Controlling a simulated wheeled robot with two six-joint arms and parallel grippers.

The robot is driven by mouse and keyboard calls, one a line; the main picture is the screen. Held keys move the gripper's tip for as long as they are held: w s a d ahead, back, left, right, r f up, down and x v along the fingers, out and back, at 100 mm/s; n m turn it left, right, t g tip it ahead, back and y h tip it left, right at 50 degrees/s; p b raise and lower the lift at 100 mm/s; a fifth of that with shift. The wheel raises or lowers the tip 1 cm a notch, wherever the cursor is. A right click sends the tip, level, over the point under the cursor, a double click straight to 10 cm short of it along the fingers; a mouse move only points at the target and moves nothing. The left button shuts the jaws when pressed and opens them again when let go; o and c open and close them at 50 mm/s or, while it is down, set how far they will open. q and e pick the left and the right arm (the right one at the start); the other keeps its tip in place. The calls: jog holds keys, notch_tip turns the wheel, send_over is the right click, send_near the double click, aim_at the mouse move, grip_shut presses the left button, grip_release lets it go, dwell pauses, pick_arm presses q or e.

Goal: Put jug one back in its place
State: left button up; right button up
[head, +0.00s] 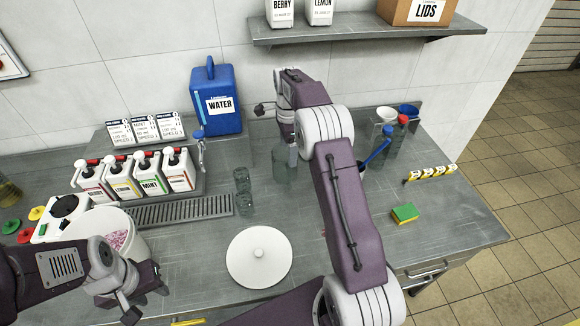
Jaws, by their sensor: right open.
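A clear see-through jug (282,166) stands on the steel counter, partly behind my right arm; I cannot read any number on it. My left gripper (146,297) is low at the front left, beside a white mixer bowl (128,222) with pink contents. Its fingers look apart, with nothing between them.
Clear tumblers (243,184) stand near the drip grate (180,209). A white lid (259,258) lies in front. Dispenser bottles (148,171) are at left. A sponge (405,214), a blue ladle (377,151) and bottles with funnels (386,117) are at right. The right front counter is mostly clear.

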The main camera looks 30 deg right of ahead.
jog(key=s+a+f+n, duration=0.1)
jog(key=s+a+n, duration=0.2)
jog(key=s+n, duration=0.3)
jog(key=s+a+f+n, duration=0.1)
jog(key=s+a+n, duration=0.3)
jog(key=s+n, duration=0.3)
jog(key=s+a+n+t, duration=0.1)
jog(key=s+a+n, duration=0.3)
jog(key=s, duration=0.8)
jog(key=n, duration=0.2)
jog(key=shift+s+f+n, duration=0.3)
jog(key=shift+s+f, duration=0.1)
